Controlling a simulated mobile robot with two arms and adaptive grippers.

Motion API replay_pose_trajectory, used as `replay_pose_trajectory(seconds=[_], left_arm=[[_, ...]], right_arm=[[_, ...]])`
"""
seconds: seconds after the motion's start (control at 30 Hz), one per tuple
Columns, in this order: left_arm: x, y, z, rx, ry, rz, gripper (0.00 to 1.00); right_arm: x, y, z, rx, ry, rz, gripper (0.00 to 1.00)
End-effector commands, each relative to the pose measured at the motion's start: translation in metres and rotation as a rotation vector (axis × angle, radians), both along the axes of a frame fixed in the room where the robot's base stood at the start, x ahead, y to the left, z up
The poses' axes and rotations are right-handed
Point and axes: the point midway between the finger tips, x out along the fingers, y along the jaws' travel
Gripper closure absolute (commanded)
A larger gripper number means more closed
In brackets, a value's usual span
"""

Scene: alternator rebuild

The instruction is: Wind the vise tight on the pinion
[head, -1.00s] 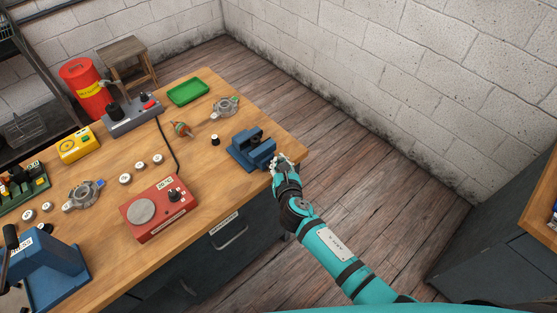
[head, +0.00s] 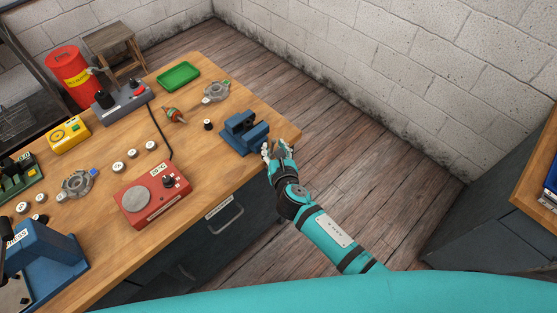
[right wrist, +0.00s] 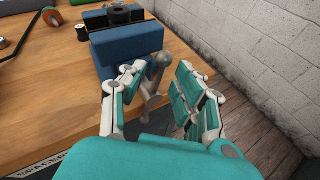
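The blue vise (head: 240,137) sits at the table's right front edge. In the right wrist view the vise (right wrist: 128,43) has a dark round part (right wrist: 119,13) between its jaws, probably the pinion. A grey metal handle (right wrist: 153,80) with a ball end stands at the vise's near side. My right gripper (head: 278,149) is just off the table edge beside the vise. In the right wrist view its fingers (right wrist: 160,72) are spread, with the handle between them, nearer the left finger. I cannot tell whether they touch it. My left gripper is out of view.
A small black-and-white part (head: 208,125) stands left of the vise. A red device (head: 151,194), a rotor (head: 174,115), a grey housing (head: 215,91) and a green tray (head: 178,76) are on the table (head: 215,165). Floor lies open right of the vise.

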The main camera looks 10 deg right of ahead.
Motion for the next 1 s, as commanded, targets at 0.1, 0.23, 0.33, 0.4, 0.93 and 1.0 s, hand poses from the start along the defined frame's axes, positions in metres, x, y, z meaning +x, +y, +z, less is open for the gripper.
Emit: replay_pose_trajectory(seconds=[0.1,0.23,0.33,0.4,0.93,1.0], left_arm=[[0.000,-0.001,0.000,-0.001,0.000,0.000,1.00],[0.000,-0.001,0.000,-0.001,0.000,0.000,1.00],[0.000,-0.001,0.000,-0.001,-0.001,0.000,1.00],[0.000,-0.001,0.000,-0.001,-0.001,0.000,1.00],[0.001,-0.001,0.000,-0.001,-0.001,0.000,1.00],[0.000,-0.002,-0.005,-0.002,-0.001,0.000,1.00]], right_arm=[[-0.025,-0.002,0.007,-0.001,0.001,0.004,0.68],[-0.052,-0.005,0.017,0.000,0.002,0.003,0.68],[-0.070,-0.006,0.024,0.001,0.002,0.002,0.68],[-0.080,-0.007,0.027,0.000,0.002,0.003,0.68],[-0.095,-0.009,0.033,-0.001,0.001,0.001,0.68],[-0.094,-0.004,0.031,-0.002,-0.003,0.002,0.68]])
